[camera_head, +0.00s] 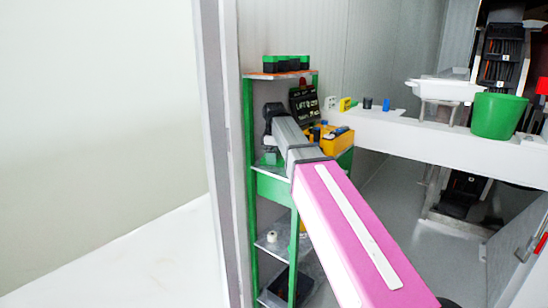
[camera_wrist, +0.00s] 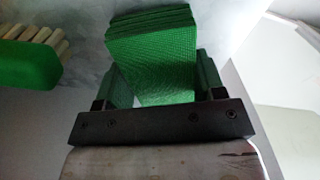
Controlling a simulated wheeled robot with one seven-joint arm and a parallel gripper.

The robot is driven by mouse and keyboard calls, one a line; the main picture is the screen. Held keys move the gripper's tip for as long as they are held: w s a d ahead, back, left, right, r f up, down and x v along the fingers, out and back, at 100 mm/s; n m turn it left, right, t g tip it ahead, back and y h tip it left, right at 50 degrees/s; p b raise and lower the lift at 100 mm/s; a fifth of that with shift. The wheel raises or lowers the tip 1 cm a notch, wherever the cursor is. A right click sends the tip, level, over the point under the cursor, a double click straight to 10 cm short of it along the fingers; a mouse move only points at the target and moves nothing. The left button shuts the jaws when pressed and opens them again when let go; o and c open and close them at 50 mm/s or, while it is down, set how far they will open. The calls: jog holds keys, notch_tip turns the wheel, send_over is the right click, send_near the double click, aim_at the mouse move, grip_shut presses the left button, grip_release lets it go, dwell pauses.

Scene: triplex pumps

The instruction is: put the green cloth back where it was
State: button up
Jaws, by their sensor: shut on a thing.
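The green cloth (camera_wrist: 152,65) is a folded, textured stack in the wrist view. It stands between the two fingers of my gripper (camera_wrist: 163,88), which is shut on it. The cloth's lower end is hidden behind the dark gripper bar. In the head view my arm reaches to the green-framed shelf rack (camera_head: 249,185), with its end around the middle level. I cannot make out the cloth or the fingertips clearly there.
A green brush (camera_wrist: 28,62) with pale bristles lies left of the cloth in the wrist view. Green boxes (camera_head: 286,63) stand on the rack's top shelf. A yellow bin (camera_head: 340,139) is right of my arm. A green bucket (camera_head: 498,115) stands on the white ledge (camera_head: 430,134).

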jog(key=o, duration=0.9)
jog(key=shift+f, duration=0.1)
notch_tip(320, 180, up, 7)
jog(key=shift+r, duration=0.4)
